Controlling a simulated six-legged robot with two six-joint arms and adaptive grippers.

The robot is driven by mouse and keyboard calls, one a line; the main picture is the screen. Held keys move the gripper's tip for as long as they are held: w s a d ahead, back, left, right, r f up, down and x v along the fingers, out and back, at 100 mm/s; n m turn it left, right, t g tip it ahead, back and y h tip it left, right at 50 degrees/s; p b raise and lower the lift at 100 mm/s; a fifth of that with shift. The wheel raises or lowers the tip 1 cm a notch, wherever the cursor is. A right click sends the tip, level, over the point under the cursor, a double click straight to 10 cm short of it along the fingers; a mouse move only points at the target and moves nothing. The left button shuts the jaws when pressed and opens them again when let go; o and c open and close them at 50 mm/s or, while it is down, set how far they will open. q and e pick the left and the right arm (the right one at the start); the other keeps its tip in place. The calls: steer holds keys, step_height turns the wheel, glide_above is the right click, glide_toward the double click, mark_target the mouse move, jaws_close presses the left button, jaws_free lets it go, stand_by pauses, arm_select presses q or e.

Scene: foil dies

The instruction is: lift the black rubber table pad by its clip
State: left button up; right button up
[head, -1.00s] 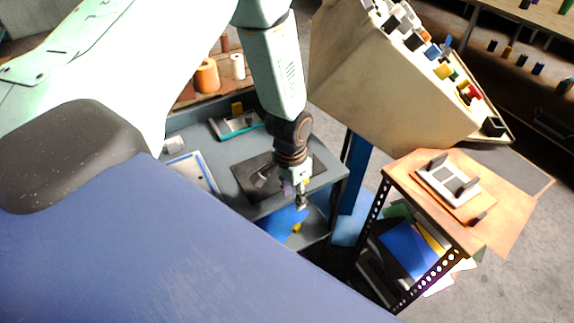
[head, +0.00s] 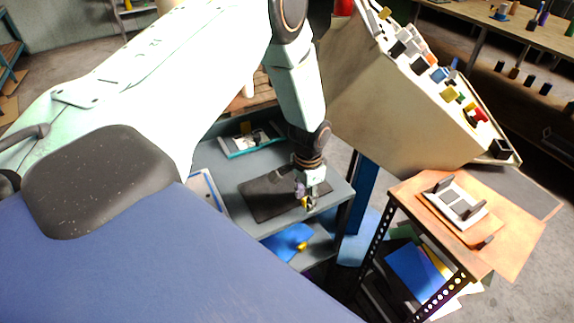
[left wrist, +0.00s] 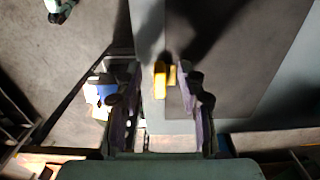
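The black rubber table pad (head: 262,202) lies flat on the grey table, near its front edge. In the left wrist view the pad (left wrist: 235,60) is a dark grey sheet on the right. Its yellow clip (left wrist: 159,80) sits at the pad's edge, between the fingers of my left gripper (left wrist: 161,72). Those fingers are open, with a gap on each side of the clip. In the head view my left gripper (head: 309,203) points down at the pad's right edge; a bit of yellow shows there. My right gripper is not in view.
The grey table (head: 228,166) also bears a teal-edged tray (head: 237,153) and a blue-edged frame (head: 203,185). A blue sheet (head: 285,241) with a yellow clip lies on the lower shelf. A wooden-topped stand (head: 520,215) and a slanted beige console (head: 375,100) stand to the right.

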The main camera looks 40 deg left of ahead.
arm_select(q)
steer(key=shift+s+a+f, duration=0.1)
steer(key=shift+a+f, duration=0.05)
steer(key=shift+f, duration=0.1)
steer(key=shift+d, duration=0.3)
steer(key=shift+c, duration=1.1)
steer(key=shift+a, duration=0.25)
jaws_close()
steer(key=shift+d, duration=0.2)
